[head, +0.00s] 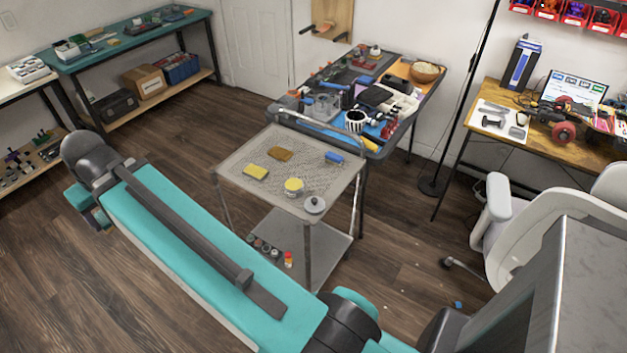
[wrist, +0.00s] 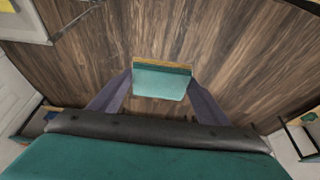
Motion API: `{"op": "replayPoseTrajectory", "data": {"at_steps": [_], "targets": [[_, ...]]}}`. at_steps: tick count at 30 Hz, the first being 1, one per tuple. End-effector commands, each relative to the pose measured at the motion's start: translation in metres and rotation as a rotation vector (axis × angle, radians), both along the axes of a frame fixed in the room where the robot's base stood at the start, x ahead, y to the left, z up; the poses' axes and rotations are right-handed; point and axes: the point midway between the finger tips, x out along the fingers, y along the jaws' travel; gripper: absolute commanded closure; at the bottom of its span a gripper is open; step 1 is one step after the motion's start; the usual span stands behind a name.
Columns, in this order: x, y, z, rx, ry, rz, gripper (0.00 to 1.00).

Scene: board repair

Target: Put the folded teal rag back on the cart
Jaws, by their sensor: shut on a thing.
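My gripper (wrist: 162,88) is shut on the folded teal rag in the wrist view. The rag (wrist: 160,84) is a small teal block with a tan strip along its far edge, held between the two fingers above the wood floor. In the head view my arm reaches to the left, and its wrist end is left of the cart, over the floor; the fingers and rag are not clear there. The cart (head: 235,168) has a grey mesh top and a lower shelf (head: 325,246).
On the cart top are a yellow sponge (head: 256,172), a brown pad (head: 280,154), a blue roll (head: 334,158), a yellow tin (head: 294,186) and a grey lidded pot (head: 315,205). Bare mesh lies between them. A cluttered table (head: 372,152) stands close behind; a chair (head: 540,230) is right.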

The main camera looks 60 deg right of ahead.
Motion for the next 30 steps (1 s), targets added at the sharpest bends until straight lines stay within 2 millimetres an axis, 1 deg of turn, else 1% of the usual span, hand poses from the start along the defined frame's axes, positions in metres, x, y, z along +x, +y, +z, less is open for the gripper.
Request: {"op": "replayPoseTrajectory", "data": {"at_steps": [5, 8, 11, 20, 30], "targets": [[0.001, -0.01, -0.002, 0.0, 0.0, -0.004, 0.48], [0.003, -0.023, -0.006, 0.0, 0.0, -0.008, 0.48], [0.005, -0.042, -0.01, 0.0, 0.0, -0.01, 0.48], [0.006, -0.117, -0.026, 0.001, -0.001, -0.016, 0.48], [-0.005, -0.206, -0.043, 0.001, -0.003, -0.018, 0.48]]}}
